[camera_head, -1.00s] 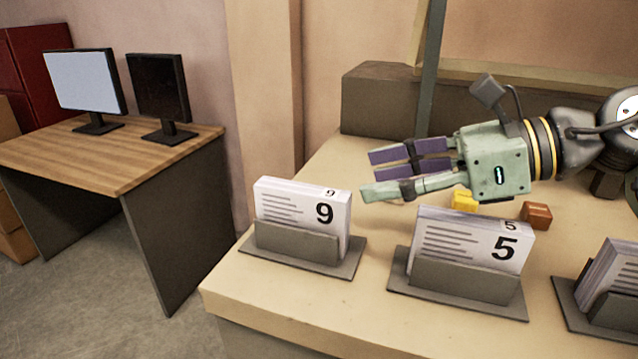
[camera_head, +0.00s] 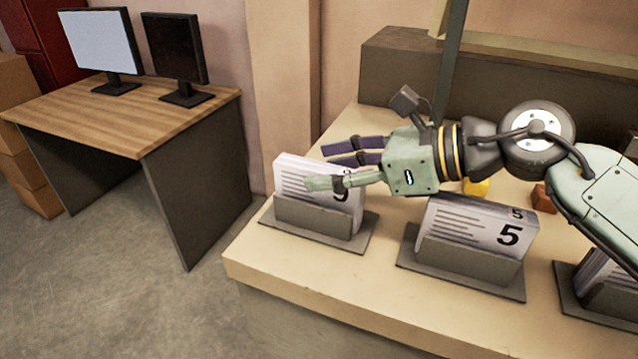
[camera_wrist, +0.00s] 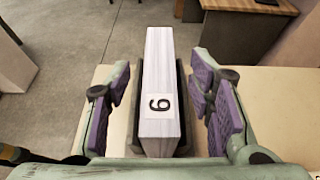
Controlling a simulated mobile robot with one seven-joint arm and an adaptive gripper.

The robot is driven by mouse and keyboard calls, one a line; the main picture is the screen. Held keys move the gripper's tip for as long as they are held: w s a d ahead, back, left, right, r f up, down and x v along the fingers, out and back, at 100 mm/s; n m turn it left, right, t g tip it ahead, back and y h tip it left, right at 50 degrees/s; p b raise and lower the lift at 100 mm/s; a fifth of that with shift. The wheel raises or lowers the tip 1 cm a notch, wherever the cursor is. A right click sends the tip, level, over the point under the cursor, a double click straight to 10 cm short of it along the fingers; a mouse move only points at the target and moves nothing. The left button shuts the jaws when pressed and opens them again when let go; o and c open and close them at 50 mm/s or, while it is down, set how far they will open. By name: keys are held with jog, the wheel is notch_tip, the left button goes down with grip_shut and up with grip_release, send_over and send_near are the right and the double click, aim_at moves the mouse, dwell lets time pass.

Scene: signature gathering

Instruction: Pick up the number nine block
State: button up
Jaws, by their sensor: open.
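The number nine block (camera_head: 290,180) is a white stack of sheets with a printed 9, upright in a grey holder (camera_head: 305,219) near the left end of the table. In the wrist view the nine block (camera_wrist: 158,75) lies between the purple finger pads, with gaps on both sides. My gripper (camera_head: 330,164) is open, pointing left at the block. One finger covers part of the block and its number in the head view. The far fingers are behind it.
A number five block (camera_head: 460,225) stands in its own holder to the right. Another holder (camera_head: 600,290) is at the right edge. A yellow cube (camera_head: 476,188) and a brown cube (camera_head: 543,198) lie behind. A wooden desk (camera_head: 120,115) with two monitors stands left.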

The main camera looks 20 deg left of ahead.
jog(key=shift+c, duration=0.5)
grip_shut()
dwell(0.5)
